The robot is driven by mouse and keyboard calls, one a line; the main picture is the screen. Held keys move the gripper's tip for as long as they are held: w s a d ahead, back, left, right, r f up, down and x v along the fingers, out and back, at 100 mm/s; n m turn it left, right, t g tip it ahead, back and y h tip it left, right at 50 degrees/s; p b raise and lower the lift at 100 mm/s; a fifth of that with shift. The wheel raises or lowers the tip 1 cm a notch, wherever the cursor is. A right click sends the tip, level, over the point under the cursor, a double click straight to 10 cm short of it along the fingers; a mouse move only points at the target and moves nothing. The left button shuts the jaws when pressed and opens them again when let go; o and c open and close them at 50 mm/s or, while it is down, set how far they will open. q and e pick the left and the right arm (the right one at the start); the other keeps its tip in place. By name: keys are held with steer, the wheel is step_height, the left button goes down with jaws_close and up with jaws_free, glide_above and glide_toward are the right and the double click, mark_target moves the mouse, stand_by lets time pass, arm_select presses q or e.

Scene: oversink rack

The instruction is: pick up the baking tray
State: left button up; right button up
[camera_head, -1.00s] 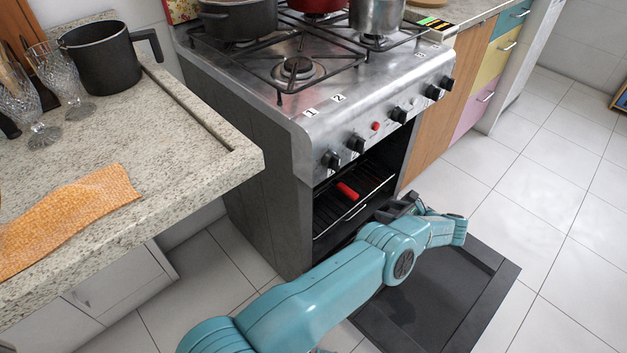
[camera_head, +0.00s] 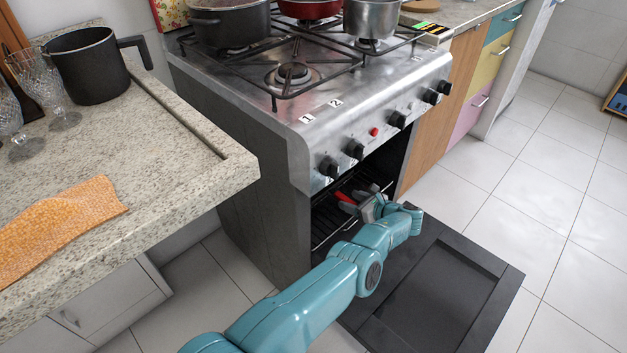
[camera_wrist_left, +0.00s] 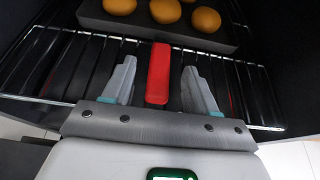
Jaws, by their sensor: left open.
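The baking tray (camera_wrist_left: 215,39) is dark grey and sits on the oven's wire rack in the left wrist view, with several round golden-brown buns on it. Its red handle (camera_wrist_left: 158,75) points toward my left gripper (camera_wrist_left: 158,88). My left gripper is open, with one finger on each side of the handle and visible gaps to it. In the head view my left gripper (camera_head: 366,197) reaches into the open oven, beside the red handle (camera_head: 345,198). The tray body is hidden there by the oven front. My right gripper is not in view.
The wire rack (camera_wrist_left: 65,62) runs beneath the tray. The stove front with knobs (camera_head: 356,149) is above the opening, and the lowered oven door (camera_head: 440,290) lies below my arm. A stone counter (camera_head: 150,150) stands at the left.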

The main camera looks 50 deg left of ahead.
mark_target(329, 188)
arm_select(q)
steer(key=shift+b+x, duration=0.5)
steer(key=shift+x, duration=0.4)
steer(key=shift+a+f, duration=0.15)
steer(key=shift+a, duration=0.25)
steer(key=shift+s+d, duration=0.1)
steer(key=c, duration=1)
jaws_close()
